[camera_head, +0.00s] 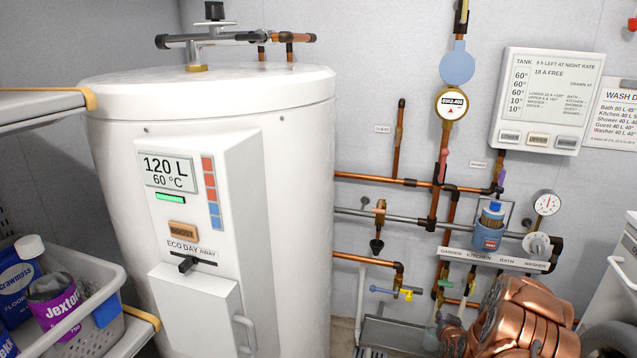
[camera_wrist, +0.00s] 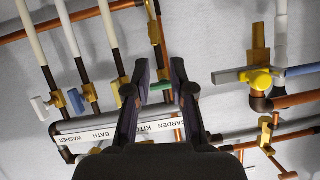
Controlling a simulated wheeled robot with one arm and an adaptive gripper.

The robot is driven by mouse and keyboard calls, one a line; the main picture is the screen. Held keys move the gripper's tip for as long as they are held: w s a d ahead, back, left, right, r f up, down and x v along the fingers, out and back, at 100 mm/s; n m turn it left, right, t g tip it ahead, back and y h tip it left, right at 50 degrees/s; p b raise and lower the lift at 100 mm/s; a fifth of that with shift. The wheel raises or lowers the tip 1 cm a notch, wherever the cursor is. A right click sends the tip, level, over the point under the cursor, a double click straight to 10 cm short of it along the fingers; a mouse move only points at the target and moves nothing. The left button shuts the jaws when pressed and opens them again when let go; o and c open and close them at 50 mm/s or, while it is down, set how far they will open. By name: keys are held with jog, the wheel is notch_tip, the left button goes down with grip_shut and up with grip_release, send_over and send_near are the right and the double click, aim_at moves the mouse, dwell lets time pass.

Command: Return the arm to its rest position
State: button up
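My arm (camera_head: 525,318), with copper-coloured segments, reaches in at the lower right of the head view, in front of the pipework wall. My gripper (camera_wrist: 160,78) shows in the wrist view with its two dark fingers apart and nothing held between them. It faces the wall, with the labelled rail (camera_wrist: 85,138) and pipes behind the fingers. I cannot tell whether the fingers touch any pipe or valve. In the head view the fingers are not clearly seen behind my arm.
A white water tank (camera_head: 300,200) stands left of the pipes. A grey basket (camera_head: 95,335) of bottles sits at lower left. A blue-and-yellow valve (camera_head: 396,292) and a gauge (camera_head: 546,203) are near my arm. A white cabinet (camera_head: 612,285) stands close at right.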

jog(key=s+a+r+n+g+y, duration=0.1)
jog(key=a+r+n+g+y, duration=0.15)
jog(key=a+r, duration=0.65)
jog(key=s+a+r+n+g+y, duration=0.15)
jog(key=s+a+r+g, duration=0.3)
jog(key=s+a, duration=0.6)
jog(key=s+a+r+n+g, duration=0.1)
jog(key=s+a+r+g, duration=0.3)
jog(key=s, duration=0.8)
jog(key=s+a+r+g, duration=0.2)
jog(key=s+r, duration=0.4)
jog(key=s, duration=0.7)
jog(key=s+a+r+n+g, duration=0.1)
jog(key=s+a+r+g, duration=0.2)
jog(key=s, duration=0.9)
notch_tip(320, 180, up, 28)
jog(key=s+t+p, duration=0.1)
jog(key=p, duration=2.4)
jog(key=shift+s+a+r+t, duration=0.2)
jog(key=shift+s+t, duration=0.05)
jog(key=shift+t, duration=0.05)
